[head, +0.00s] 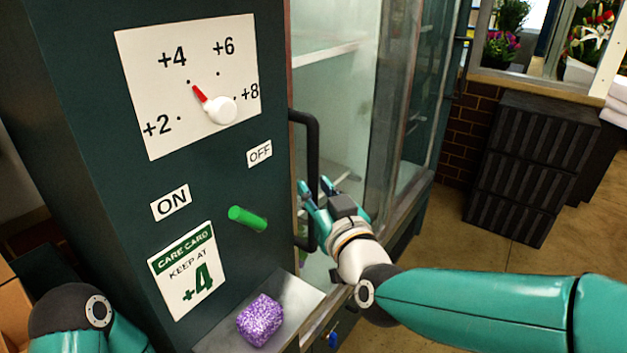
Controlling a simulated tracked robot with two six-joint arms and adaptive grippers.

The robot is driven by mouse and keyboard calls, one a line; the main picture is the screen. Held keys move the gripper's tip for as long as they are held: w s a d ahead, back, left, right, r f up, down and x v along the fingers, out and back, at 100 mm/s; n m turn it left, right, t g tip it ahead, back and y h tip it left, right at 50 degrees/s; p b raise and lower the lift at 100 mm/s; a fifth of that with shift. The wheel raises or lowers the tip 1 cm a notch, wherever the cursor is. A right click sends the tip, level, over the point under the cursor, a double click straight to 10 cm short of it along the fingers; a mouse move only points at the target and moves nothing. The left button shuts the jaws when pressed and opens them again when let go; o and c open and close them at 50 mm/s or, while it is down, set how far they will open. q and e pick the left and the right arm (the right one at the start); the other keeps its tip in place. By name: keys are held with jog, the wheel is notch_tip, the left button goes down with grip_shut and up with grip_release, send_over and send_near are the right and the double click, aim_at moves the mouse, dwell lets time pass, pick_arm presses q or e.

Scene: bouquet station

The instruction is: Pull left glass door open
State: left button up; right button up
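The left glass door (335,90) is at the right of the dark green control panel, with shelves showing through the glass. It looks shut. Its black vertical bar handle (313,145) stands along the door's left edge. My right gripper (314,184) is at the lower half of the handle. Its two teal fingers are spread apart, one on each side of the bar as seen here. I cannot tell whether they touch it. Part of the handle is hidden behind the gripper. Of my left arm only a link shows at the lower left; its gripper is out of view.
The panel carries a dial with a white knob (221,110), a green lever (248,218) and a care card (187,270). A purple block (260,320) lies on a ledge below. Black crates (525,165) stand at the right. Open floor (465,235) lies before them.

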jog(key=shift+x, duration=1.1)
grip_shut()
